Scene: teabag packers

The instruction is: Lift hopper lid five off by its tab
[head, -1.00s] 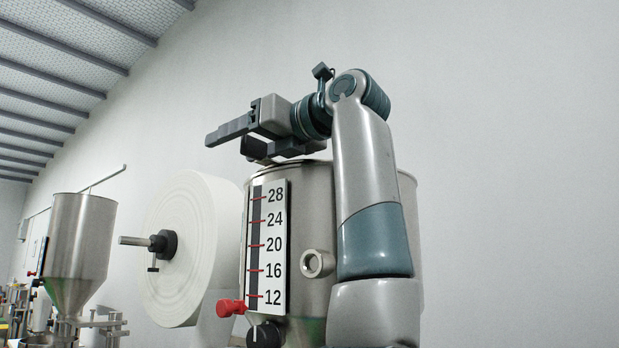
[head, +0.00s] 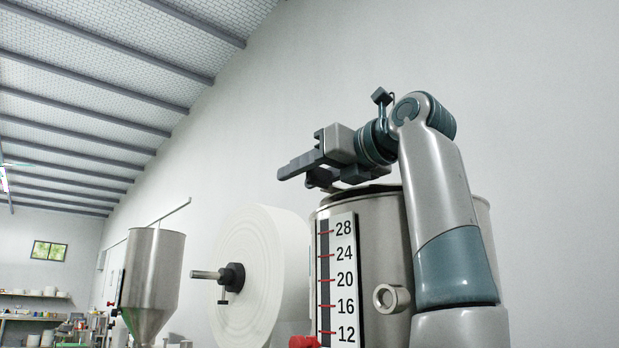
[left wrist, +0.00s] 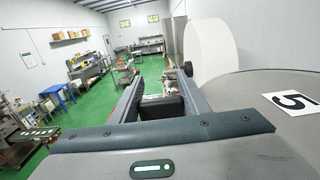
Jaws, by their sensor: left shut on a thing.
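The steel hopper (head: 385,235) with a numbered level scale (head: 337,275) stands at the lower right of the head view. Its lid (left wrist: 250,97) is a grey surface with a "5" label (left wrist: 291,102) at the right of the left wrist view. My left gripper (head: 298,178) is level, just above the hopper's top rim in the head view. In the left wrist view its jaws (left wrist: 160,98) are shut on a dark block, the lid's tab (left wrist: 161,107). The fingers partly hide the tab. From the head I cannot tell whether the lid touches the rim. My right gripper is not in view.
A large white paper roll (head: 255,275) on a spindle stands left of the hopper, and it also shows in the left wrist view (left wrist: 210,50). Another steel hopper (head: 152,275) stands farther left.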

